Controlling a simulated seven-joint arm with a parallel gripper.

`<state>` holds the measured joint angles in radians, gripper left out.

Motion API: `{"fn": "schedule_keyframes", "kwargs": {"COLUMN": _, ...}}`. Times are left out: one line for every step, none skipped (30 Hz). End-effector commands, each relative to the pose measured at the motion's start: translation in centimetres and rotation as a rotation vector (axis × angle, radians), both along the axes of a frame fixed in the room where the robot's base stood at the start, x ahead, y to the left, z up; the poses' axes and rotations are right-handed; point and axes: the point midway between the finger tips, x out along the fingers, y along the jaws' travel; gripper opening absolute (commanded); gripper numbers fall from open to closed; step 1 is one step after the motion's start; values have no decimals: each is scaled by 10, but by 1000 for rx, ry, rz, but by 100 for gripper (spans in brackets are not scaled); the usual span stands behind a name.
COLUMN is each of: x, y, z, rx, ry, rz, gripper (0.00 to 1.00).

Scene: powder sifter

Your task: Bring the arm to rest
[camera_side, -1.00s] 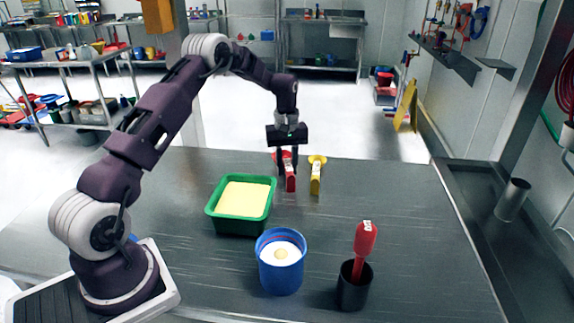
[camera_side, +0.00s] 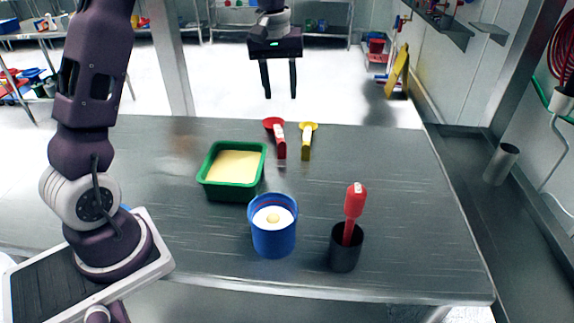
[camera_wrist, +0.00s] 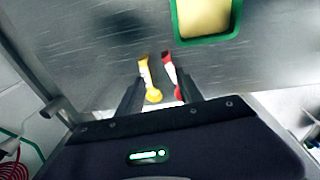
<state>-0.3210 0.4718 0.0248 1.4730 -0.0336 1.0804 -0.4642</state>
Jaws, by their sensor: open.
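My gripper (camera_side: 279,92) is open and empty, high above the far edge of the table in the side view. Its two fingers (camera_wrist: 163,95) point down at the table in the wrist view. A red scoop (camera_side: 280,142) and a yellow scoop (camera_side: 306,143) lie side by side on the table below it, apart from the fingers. The yellow scoop (camera_wrist: 147,78) and red scoop (camera_wrist: 171,72) also show in the wrist view, partly behind the gripper.
A green tray (camera_side: 206,182) of pale yellow powder stands left of centre. A blue container (camera_side: 274,240) with white powder stands in front of it. A black cup (camera_side: 345,252) holds a red-handled tool (camera_side: 355,201). The table's right side is clear.

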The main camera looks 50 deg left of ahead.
Motion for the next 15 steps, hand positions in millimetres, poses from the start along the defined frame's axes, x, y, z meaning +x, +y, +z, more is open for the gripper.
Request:
{"fn": "schedule_keyframes", "kwargs": {"x": -26, "y": -26, "z": 31, "rx": 21, "ry": -44, "rz": -85, "gripper": 43}}
{"fn": "schedule_keyframes", "kwargs": {"x": -43, "y": -40, "z": 45, "rx": 35, "ry": -67, "rz": -141, "gripper": 43}}
{"fn": "schedule_keyframes", "kwargs": {"x": -68, "y": -58, "z": 61, "rx": 52, "ry": -98, "rz": -214, "gripper": 43}}
{"fn": "schedule_keyframes", "kwargs": {"x": -88, "y": -71, "z": 70, "rx": 66, "ry": -122, "rz": -269, "gripper": 43}}
{"fn": "schedule_keyframes", "kwargs": {"x": -108, "y": -83, "z": 77, "rx": 80, "ry": -144, "rz": -323, "gripper": 43}}
{"fn": "schedule_keyframes", "kwargs": {"x": -136, "y": -97, "z": 84, "rx": 101, "ry": -176, "rz": -397, "gripper": 43}}
{"fn": "schedule_keyframes", "kwargs": {"x": -157, "y": -107, "z": 86, "rx": 115, "ry": -197, "rz": -450, "gripper": 43}}
{"fn": "schedule_keyframes", "kwargs": {"x": -177, "y": -115, "z": 86, "rx": 130, "ry": -221, "rz": -499, "gripper": 43}}
{"fn": "schedule_keyframes", "kwargs": {"x": -202, "y": -124, "z": 83, "rx": 148, "ry": -246, "rz": -562, "gripper": 43}}
{"fn": "schedule_keyframes", "kwargs": {"x": -218, "y": -129, "z": 80, "rx": 161, "ry": -265, "rz": -605, "gripper": 43}}
{"fn": "schedule_keyframes", "kwargs": {"x": -233, "y": -133, "z": 76, "rx": 175, "ry": -282, "rz": -642, "gripper": 43}}
{"fn": "schedule_keyframes", "kwargs": {"x": -250, "y": -137, "z": 70, "rx": 189, "ry": -302, "rz": -687, "gripper": 43}}
{"fn": "schedule_keyframes", "kwargs": {"x": -260, "y": -140, "z": 65, "rx": 199, "ry": -313, "rz": -716, "gripper": 43}}
{"fn": "schedule_keyframes", "kwargs": {"x": -268, "y": -142, "z": 61, "rx": 207, "ry": -324, "rz": -739, "gripper": 43}}
{"fn": "schedule_keyframes", "kwargs": {"x": -277, "y": -143, "z": 56, "rx": 216, "ry": -335, "rz": -764, "gripper": 43}}
